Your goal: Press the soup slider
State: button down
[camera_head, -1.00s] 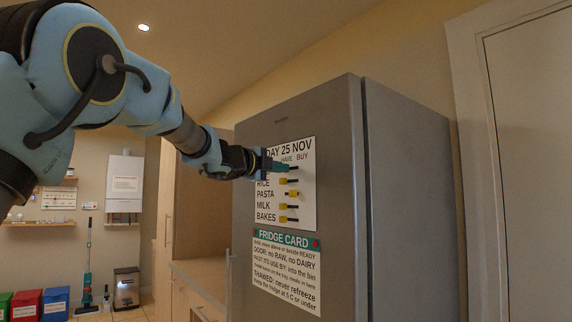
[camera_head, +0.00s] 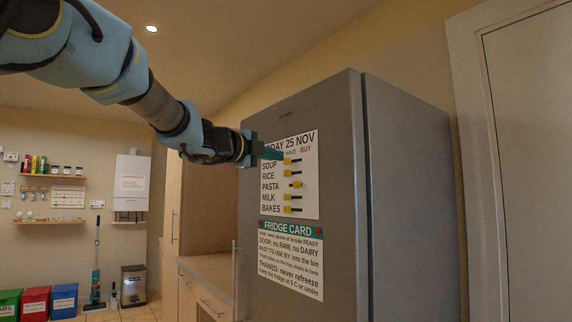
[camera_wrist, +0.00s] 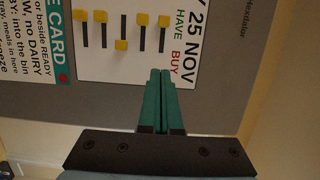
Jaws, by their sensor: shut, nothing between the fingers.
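The soup slider (camera_head: 288,161) is a yellow knob on a short black track, in the top row of the white card (camera_head: 310,205) on the fridge. In the wrist view, the soup slider (camera_wrist: 164,20) sits at the HAVE end of its track. My gripper (camera_head: 282,155) has green fingers, shut and empty, just above the soup row. In the wrist view, my gripper (camera_wrist: 160,72) has its tips near the BUY heading, beyond the track's BUY end and apart from the knob in the picture. I cannot tell whether the tips touch the card.
The rice slider (camera_head: 287,172), pasta slider (camera_head: 296,184), milk slider (camera_head: 287,197) and bakes slider (camera_head: 287,209) lie close below. The pasta knob is toward BUY. The grey fridge (camera_head: 410,200) stands beside a cabinet counter (camera_head: 212,268). A fridge card (camera_head: 291,262) hangs lower.

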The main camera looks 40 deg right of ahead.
jog(key=shift+s+a, duration=0.2)
jog(key=shift+a, duration=0.8)
